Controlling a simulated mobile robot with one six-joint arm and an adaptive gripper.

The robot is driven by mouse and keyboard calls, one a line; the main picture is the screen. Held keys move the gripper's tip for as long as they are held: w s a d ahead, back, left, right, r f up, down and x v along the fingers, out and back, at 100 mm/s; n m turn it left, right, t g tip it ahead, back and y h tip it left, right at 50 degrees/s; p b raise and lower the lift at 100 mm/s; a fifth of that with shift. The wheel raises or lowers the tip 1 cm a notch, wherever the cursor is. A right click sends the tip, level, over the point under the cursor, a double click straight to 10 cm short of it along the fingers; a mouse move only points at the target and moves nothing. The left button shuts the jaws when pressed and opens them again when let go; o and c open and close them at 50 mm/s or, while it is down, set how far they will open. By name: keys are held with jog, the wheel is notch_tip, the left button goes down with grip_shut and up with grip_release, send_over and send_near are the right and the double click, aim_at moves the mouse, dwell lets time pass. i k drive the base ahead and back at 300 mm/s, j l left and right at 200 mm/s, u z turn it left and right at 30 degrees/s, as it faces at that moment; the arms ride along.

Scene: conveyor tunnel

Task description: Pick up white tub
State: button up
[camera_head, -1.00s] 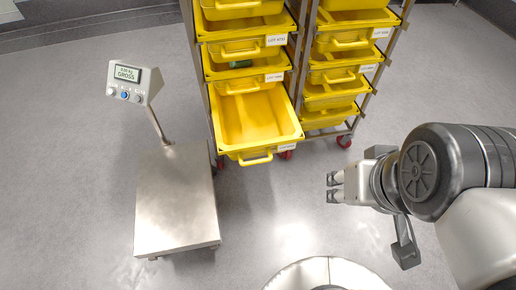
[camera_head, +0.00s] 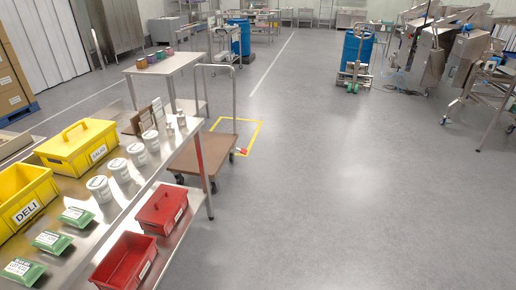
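Several white tubs with lids stand in a row on the steel table at the left. The nearest white tub (camera_head: 99,189) is beside the green packs. A second white tub (camera_head: 119,171), a third white tub (camera_head: 136,155) and a far white tub (camera_head: 151,141) recede toward the table's back end. They stand upright and apart from the yellow bins. My gripper is not in view now, so its state is hidden.
The steel table (camera_head: 105,218) also holds a yellow DELI bin (camera_head: 46,196), a yellow SALAD bin (camera_head: 91,161) and green packs (camera_head: 52,241). Red bins (camera_head: 178,204) sit on its lower shelf. A flat cart (camera_head: 205,158) stands behind. Open floor lies to the right.

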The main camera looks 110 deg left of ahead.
aim_at(118, 167)
jog(key=u, duration=4.65)
